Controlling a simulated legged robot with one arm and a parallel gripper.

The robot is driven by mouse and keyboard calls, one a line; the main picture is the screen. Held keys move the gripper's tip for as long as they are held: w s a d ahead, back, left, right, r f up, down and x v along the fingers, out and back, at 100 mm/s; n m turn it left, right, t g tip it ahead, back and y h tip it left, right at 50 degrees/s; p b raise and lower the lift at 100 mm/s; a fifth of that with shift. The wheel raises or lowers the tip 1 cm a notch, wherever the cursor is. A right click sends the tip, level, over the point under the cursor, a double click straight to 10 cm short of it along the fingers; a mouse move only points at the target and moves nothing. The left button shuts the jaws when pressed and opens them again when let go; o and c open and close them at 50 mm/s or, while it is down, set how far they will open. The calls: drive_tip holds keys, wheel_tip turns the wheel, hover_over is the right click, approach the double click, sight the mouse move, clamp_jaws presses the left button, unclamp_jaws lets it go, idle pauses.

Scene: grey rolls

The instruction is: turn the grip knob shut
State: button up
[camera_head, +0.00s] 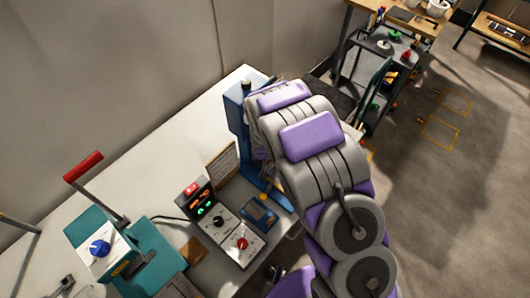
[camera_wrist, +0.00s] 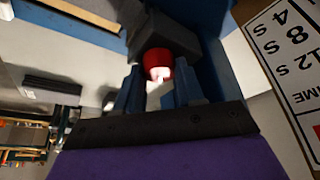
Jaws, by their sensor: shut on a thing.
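A red knob (camera_wrist: 157,60) with a whitish part shows in the wrist view, set against a dark block. My gripper (camera_wrist: 157,90) is in front of it, with one blue finger on each side, shut on it. How far the knob is turned cannot be told. The knob seems to belong to the blue upright device (camera_head: 235,125) on the bench in the head view. There my arm covers most of that device, and my gripper and the red knob are hidden behind it.
A control box (camera_head: 220,222) with dials and a lit display stands on the white bench (camera_head: 150,160), with a sign (camera_head: 222,162) behind it. A teal press (camera_head: 158,262) with a red-handled lever stands left. A cart (camera_head: 375,75) stands beyond my arm.

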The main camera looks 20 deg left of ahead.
drive_tip(key=shift+s, duration=0.15)
drive_tip(key=o, duration=1)
drive_tip(key=shift+o, duration=0.2)
drive_tip(key=v, duration=1.7)
drive_tip(key=shift+a, duration=0.15)
drive_tip(key=shift+r, duration=0.1)
